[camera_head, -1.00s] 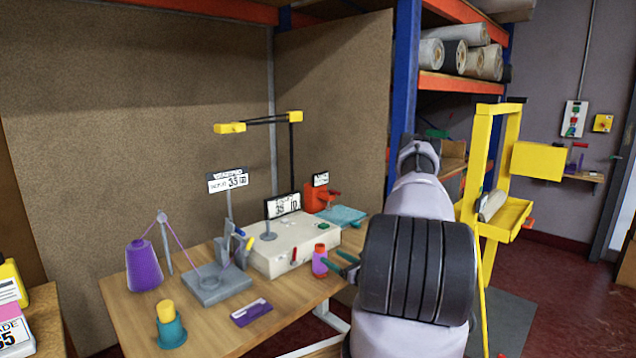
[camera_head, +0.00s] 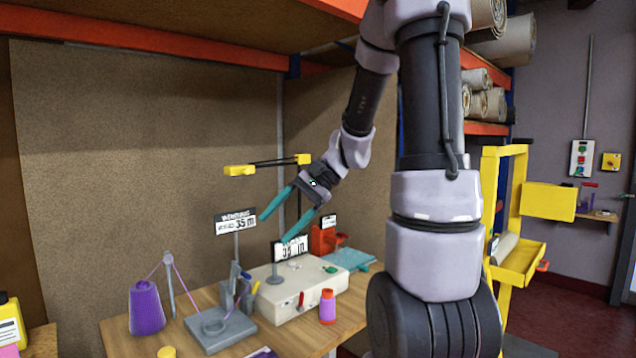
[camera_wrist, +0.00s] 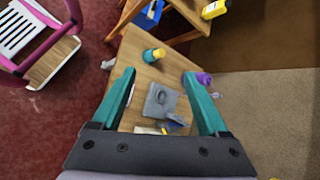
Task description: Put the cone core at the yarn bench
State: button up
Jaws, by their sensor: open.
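The yarn bench (camera_head: 185,326) is a wooden table, and it also shows in the wrist view (camera_wrist: 140,50). A purple yarn cone (camera_head: 147,309) stands at its left. A small purple piece with a pink-orange top (camera_head: 327,307) stands upright at the bench's right, beside the white machine. I cannot tell for sure which piece is the cone core. A yellow-topped teal piece (camera_wrist: 153,54) is on the bench, cut off in the head view. My gripper (camera_head: 273,230) is open and empty, raised above the bench, with its teal fingers spread in the wrist view (camera_wrist: 159,73).
A white machine (camera_head: 295,293) and a grey stand plate (camera_head: 220,331) occupy the bench. Upright number signs (camera_head: 236,222) rise near my fingers. A yellow frame (camera_head: 489,200) stands at right. A pink chair-like thing (camera_wrist: 40,35) is on the red floor.

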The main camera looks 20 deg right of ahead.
jog(key=s+d+r+n+t+h, duration=0.4)
jog(key=s+r+n+t+h, duration=0.1)
jog(key=s+r, duration=0.5)
jog(key=shift+s+r+t+h, duration=0.15)
jog(key=shift+s+t+h, duration=0.45)
jog(key=shift+h, duration=0.5)
jog(key=shift+s, duration=0.1)
